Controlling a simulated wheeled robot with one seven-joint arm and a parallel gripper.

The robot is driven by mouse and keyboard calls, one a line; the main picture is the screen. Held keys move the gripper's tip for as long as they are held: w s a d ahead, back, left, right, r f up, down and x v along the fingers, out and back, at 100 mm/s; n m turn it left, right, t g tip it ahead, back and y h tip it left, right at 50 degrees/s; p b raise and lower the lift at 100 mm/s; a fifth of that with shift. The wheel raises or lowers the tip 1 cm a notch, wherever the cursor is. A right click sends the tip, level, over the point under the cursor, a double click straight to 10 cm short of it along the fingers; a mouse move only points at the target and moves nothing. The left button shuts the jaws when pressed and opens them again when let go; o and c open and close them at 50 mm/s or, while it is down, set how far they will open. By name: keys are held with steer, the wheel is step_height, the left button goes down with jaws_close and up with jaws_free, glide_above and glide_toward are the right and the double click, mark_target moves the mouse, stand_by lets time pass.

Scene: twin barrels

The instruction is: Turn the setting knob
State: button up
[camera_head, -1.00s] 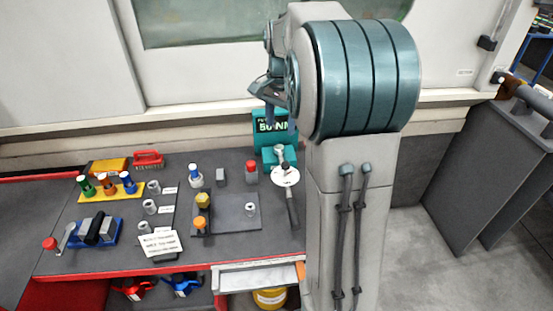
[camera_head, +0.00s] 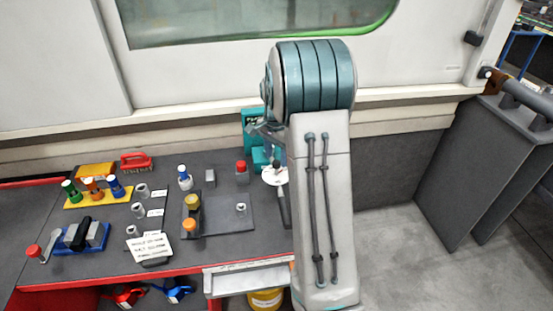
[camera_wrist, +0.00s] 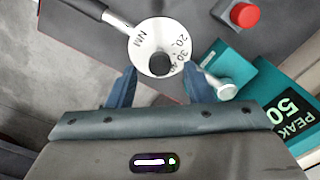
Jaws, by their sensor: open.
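The setting knob (camera_wrist: 161,64) is a small dark round knob at the centre of a white dial (camera_wrist: 146,43) marked 20, 30, 40 and NM in the wrist view. A dark handle with a metal shaft (camera_wrist: 112,20) runs from the dial to the upper left. The dial (camera_head: 270,178) shows small in the head view, at the bench's right end. My gripper (camera_wrist: 160,70) is open, its two blue fingers apart on either side of the knob. I cannot tell the height gap or any contact. In the head view my arm partly hides this spot.
A teal tester (camera_wrist: 270,90) with a PEAK 50 display and a pale round-headed part (camera_wrist: 225,89) stand close to the right finger. A red button (camera_wrist: 244,15) is beyond. Sockets and coloured tools fill the bench (camera_head: 220,250) to the left. A wall is behind.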

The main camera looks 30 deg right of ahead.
steer(key=shift+f, duration=1)
steer(key=c, duration=1)
